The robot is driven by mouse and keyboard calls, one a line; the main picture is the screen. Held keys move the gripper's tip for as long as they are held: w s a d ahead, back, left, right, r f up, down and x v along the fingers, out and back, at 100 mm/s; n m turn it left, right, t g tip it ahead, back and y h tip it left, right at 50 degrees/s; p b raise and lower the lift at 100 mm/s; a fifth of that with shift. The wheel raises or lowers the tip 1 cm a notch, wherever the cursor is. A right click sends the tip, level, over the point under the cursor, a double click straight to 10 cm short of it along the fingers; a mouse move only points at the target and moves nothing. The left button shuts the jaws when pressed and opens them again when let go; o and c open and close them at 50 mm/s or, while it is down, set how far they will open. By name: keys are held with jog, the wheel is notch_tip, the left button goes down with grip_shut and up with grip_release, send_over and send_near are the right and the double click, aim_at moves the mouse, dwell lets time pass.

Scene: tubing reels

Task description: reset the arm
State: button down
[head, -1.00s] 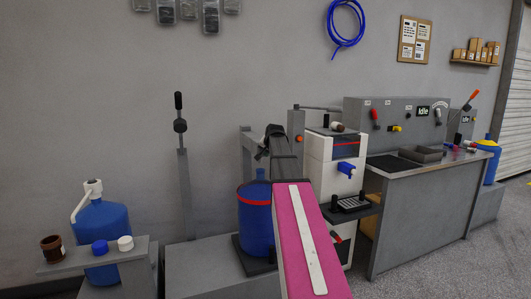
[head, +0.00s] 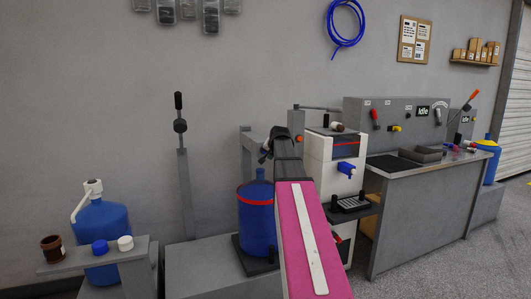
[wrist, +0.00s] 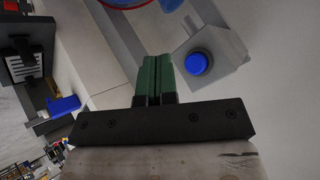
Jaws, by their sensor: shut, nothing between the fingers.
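My gripper (wrist: 155,77) shows in the wrist view with its two green fingers together and nothing between them. In the head view my pink arm reaches up the middle of the picture, and its dark far end is beside the blue jug with the red band (head: 254,212). The fingers cannot be made out in the head view. In the wrist view a round blue knob (wrist: 196,63) on a grey block is just right of the fingertips, apparently apart from them.
A white dispenser (head: 318,160) with a blue tap (head: 346,168) stands right of my arm, beside a grey workbench (head: 420,220). A tall lever (head: 180,126) and another blue jug (head: 103,222) stand at left. The wall between is bare.

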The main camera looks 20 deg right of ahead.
dwell(0.3)
jog(key=s+a+f+n+g, duration=0.1)
jog(key=s+a+f, duration=0.25)
jog(key=f, duration=0.35)
jog(key=s+a+f+n+g, duration=0.1)
jog(key=s+a+f, duration=0.2)
jog(key=a+f, duration=0.3)
jog(key=s+a+f+n+g, duration=0.2)
jog(key=s+a+f, duration=0.2)
jog(key=s+f, duration=0.4)
jog(key=s+a+f+n+g, duration=0.2)
jog(key=s+a+f, duration=0.3)
jog(key=s+f, duration=0.4)
jog(key=s+a+f+n+g, duration=0.2)
jog(key=s+a+f, duration=0.2)
jog(key=s+f, duration=0.4)
jog(key=shift+s+a+f+g+y, duration=0.25)
jog(key=shift+f+g+y, duration=0.05)
jog(key=shift+f+g, duration=0.15)
